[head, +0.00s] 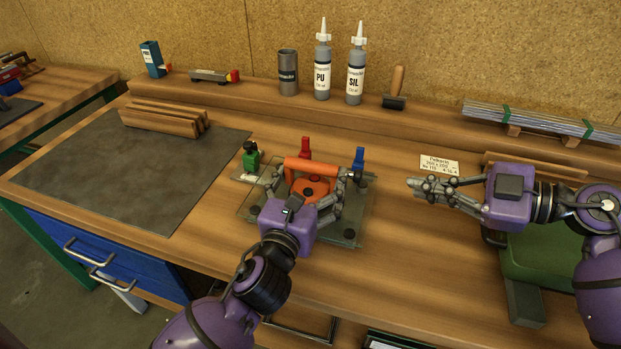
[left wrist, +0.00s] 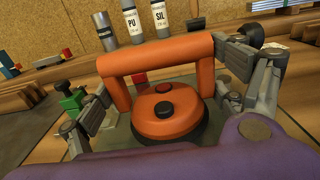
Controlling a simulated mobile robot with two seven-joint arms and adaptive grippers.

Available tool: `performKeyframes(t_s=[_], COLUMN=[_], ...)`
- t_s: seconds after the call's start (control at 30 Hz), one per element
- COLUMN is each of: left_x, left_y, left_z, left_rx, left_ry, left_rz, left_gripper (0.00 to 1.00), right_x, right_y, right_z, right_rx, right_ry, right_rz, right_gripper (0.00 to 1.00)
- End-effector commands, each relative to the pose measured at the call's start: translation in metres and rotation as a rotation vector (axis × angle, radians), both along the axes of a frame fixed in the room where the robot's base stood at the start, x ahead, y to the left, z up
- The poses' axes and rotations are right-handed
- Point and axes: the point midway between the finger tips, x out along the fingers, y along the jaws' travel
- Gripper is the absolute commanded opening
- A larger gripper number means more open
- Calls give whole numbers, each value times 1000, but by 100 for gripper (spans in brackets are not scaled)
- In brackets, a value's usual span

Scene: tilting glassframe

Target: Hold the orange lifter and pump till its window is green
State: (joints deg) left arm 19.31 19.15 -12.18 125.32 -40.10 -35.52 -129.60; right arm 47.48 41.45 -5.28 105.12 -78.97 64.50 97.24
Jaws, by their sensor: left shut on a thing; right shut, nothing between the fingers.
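The orange lifter (head: 318,186) stands on a glass pane (head: 350,236) on the bench. It has a thick bar handle and a round orange body with a dark rim. In the left wrist view the lifter's handle (left wrist: 160,54) spans between my fingers, above a black knob (left wrist: 163,109). A small red patch (left wrist: 165,88), perhaps its window, shows behind the knob; I see no green there. My left gripper (head: 314,178) is shut on the lifter, one finger at each side. My right gripper (head: 414,186) is shut and empty, to the right of the pane.
Green (head: 250,158), red (head: 305,148) and blue (head: 358,160) upright pieces stand around the pane's far side. A paper label (head: 440,165) lies behind my right gripper. Bottles stand on the rear ledge. A dark mat (head: 130,178) with wooden strips lies left.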

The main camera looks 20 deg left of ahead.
Motion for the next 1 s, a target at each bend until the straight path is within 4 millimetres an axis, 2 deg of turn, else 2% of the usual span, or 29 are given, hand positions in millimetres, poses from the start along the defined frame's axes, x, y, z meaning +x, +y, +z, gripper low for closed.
performKeyframes(t_s=[0.83,1.0], left_x=[0,0], left_y=[0,0], left_z=[0,0], left_rx=[0,0], left_ry=[0,0], left_rz=[0,0], left_gripper=[48,48], right_x=[0,-8], right_y=[0,7], right_z=[0,11], right_rx=[2,80], right_ry=[1,17], right_rz=[1,11], right_gripper=[0,0])
